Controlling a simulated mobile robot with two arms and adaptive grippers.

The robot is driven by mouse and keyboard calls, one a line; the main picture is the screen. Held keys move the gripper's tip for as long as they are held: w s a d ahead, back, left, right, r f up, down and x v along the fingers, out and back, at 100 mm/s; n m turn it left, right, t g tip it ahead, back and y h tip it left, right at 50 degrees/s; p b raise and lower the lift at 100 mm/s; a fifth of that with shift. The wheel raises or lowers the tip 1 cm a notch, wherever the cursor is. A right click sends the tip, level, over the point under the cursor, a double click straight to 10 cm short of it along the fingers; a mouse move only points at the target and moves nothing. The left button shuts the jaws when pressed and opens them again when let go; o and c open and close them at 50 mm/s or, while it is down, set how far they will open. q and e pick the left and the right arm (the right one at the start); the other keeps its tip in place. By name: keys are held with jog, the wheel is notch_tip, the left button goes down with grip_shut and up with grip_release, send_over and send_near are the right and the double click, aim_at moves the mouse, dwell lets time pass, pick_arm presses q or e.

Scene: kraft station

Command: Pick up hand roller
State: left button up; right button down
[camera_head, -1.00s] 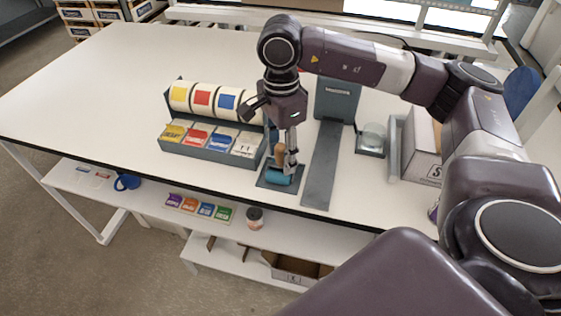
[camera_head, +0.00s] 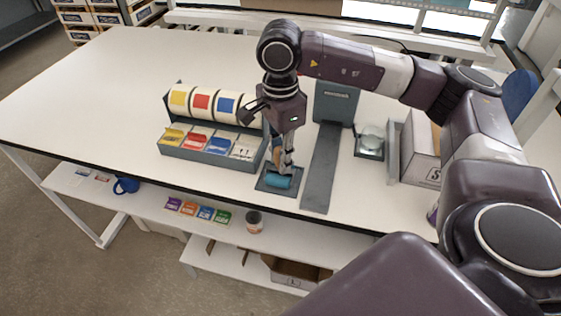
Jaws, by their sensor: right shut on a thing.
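The hand roller (camera_head: 279,181) has a blue cylinder and a tan handle, mostly hidden by the gripper. Its blue cylinder is over a small dark grey pad near the table's front edge; I cannot tell whether they touch. My right gripper (camera_head: 282,162) points down and is shut on the roller at its handle. My left gripper is not in view.
A grey rack (camera_head: 204,160) with coloured rolls and card bins stands just left. A long grey strip with an upright block (camera_head: 336,105) lies right of the gripper. Further right are a glass dish (camera_head: 371,139) and a box (camera_head: 421,150). The table's left side is clear.

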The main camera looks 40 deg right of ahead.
notch_tip(320, 180, up, 10)
jog(key=shift+w+f+b, duration=0.1)
jog(key=shift+f+b, duration=0.15)
jog(key=shift+b, duration=0.5)
notch_tip(320, 180, up, 10)
jog(key=p, duration=0.2)
jog(key=shift+r+p, duration=0.25)
jog(key=shift+p, duration=0.15)
